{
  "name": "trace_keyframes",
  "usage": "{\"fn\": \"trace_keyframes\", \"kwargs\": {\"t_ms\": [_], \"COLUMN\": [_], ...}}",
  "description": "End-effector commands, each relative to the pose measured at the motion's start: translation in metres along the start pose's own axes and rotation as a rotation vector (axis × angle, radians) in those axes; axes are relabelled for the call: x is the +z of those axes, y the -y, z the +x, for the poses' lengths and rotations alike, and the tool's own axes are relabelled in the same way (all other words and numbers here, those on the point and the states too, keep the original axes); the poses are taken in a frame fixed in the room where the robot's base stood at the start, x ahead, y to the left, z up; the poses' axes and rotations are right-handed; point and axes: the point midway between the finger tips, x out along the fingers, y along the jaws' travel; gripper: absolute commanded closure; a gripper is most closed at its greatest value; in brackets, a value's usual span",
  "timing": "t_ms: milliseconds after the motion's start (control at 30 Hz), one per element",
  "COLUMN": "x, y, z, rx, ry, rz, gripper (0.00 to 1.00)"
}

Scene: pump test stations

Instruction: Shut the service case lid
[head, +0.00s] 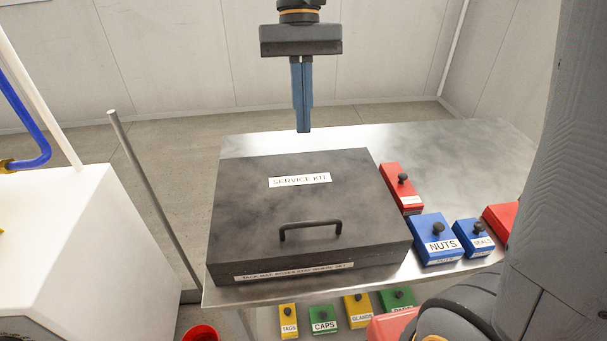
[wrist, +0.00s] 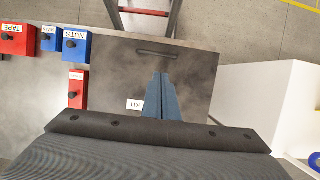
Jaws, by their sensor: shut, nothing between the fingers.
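The service case (head: 350,199) is a dark, flat box labelled SERVICE KIT on the metal table. Its lid (head: 240,215) lies flat and looks closed, with a black handle (head: 310,226) near the front edge. In the wrist view the lid (wrist: 120,75) fills the middle, and the handle (wrist: 156,53) shows near its far edge. My gripper (head: 303,130) points straight down with its blue fingers together and empty. It is above the back part of the case, apparently clear of the lid. In the wrist view my gripper (wrist: 161,76) partly covers the label (wrist: 135,105).
Right of the case stand a red box (head: 392,180), a blue NUTS box (head: 425,250) and a blue SEALS box (head: 465,230). Several small labelled boxes, including green CAPS (head: 323,325), sit lower in front. A white station (head: 75,240) stands left. The table's (head: 440,145) back right is bare.

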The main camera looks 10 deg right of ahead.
Motion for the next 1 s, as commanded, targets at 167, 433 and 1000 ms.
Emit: {"fn": "trace_keyframes", "kwargs": {"t_ms": [167,433,1000], "x": [0.002,0.003,0.001], "y": [-0.003,-0.003,-0.001], "z": [0.021,0.074,0.137], "rx": [0.000,-0.001,0.000], "ry": [0.007,0.008,0.002], "rz": [0.006,0.006,0.002], "gripper": [1.00,1.00,1.00]}}
